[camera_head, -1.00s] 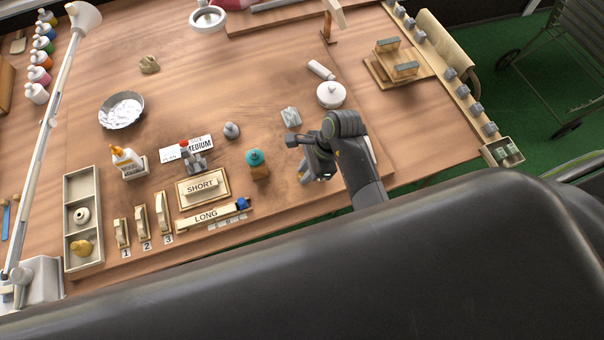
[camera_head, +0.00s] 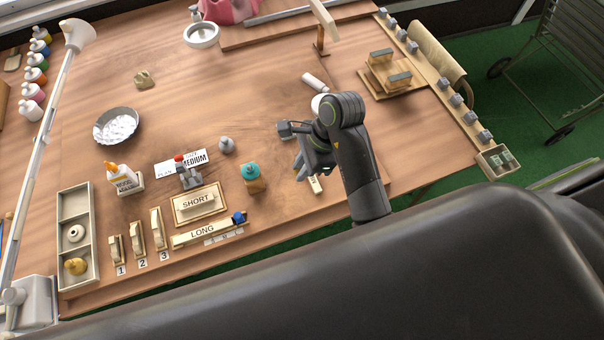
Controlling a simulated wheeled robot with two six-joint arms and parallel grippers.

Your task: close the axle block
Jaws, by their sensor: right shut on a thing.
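My right gripper (camera_head: 302,172) is low over the right-middle of the table, its fingers pointing down. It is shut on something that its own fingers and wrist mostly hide. A small pale piece (camera_head: 316,185) shows just beside the fingertips; I cannot tell whether it is held or lies on the table. I cannot make out for certain which thing is the axle block. A wooden stand with two grey-topped blocks (camera_head: 390,75) is farther back, to the right of the gripper and apart from it. My left gripper is out of view.
The SHORT block (camera_head: 197,203), LONG block (camera_head: 203,234) and a glue bottle (camera_head: 124,180) are farther left. A rail with grey blocks (camera_head: 440,82) runs along the right edge. The table's middle is clear.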

